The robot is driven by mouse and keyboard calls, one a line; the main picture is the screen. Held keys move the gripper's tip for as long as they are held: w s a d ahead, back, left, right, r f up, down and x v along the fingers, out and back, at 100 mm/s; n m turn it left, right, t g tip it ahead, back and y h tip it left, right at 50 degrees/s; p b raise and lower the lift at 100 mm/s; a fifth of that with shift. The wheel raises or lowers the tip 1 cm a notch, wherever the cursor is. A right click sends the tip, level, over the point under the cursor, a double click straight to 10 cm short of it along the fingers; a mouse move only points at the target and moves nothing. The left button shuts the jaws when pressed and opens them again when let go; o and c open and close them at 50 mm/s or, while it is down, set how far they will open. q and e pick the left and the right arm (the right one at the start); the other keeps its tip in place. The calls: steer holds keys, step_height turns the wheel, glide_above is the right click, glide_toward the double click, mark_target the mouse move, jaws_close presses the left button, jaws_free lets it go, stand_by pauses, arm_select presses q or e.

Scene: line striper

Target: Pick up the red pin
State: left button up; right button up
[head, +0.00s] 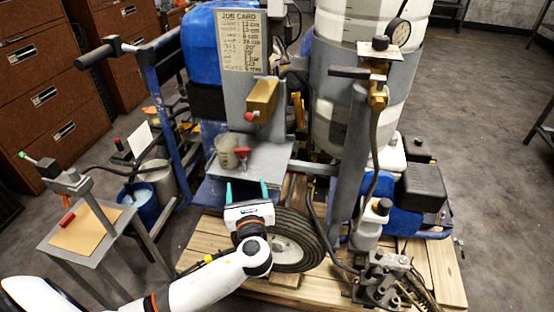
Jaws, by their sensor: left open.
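A small red T-shaped piece (242,152), which looks like the red pin, is on the grey metal shelf (272,160) of the machine, beside a grey cup (227,150). My left gripper (247,190) is in front of and below the shelf's front edge, above the black wheel. Its two teal-tipped fingers are spread apart and point towards the shelf, with nothing between them. The red piece is beyond the fingertips, apart from them. My right gripper is not in view.
A brass block (263,97) with a red knob overhangs the shelf, below the job card (240,38). A small side table (80,236) with a red-handled tool stands at left. A blue bucket (140,205) is near it. A tall striped tank (345,110) stands right of the shelf.

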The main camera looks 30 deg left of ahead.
mark_target(243, 153)
arm_select(q)
steer(key=x, duration=0.2)
steer(key=r+x, duration=0.1)
steer(key=x, duration=0.2)
steer(key=p+x, duration=0.1)
steer(key=x, duration=0.1)
steer(key=shift+w+a+r, duration=0.1)
steer(key=shift+w+r, duration=0.15)
steer(key=shift+w, duration=0.1)
steer(key=x, duration=0.4)
steer(key=shift+w+f, duration=0.1)
steer(key=shift+w, duration=0.1)
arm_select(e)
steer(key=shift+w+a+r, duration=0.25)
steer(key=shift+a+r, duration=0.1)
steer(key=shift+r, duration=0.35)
arm_select(q)
steer(key=shift+c, duration=0.3)
steer(key=c, duration=1.1)
steer(key=shift+s, duration=0.1)
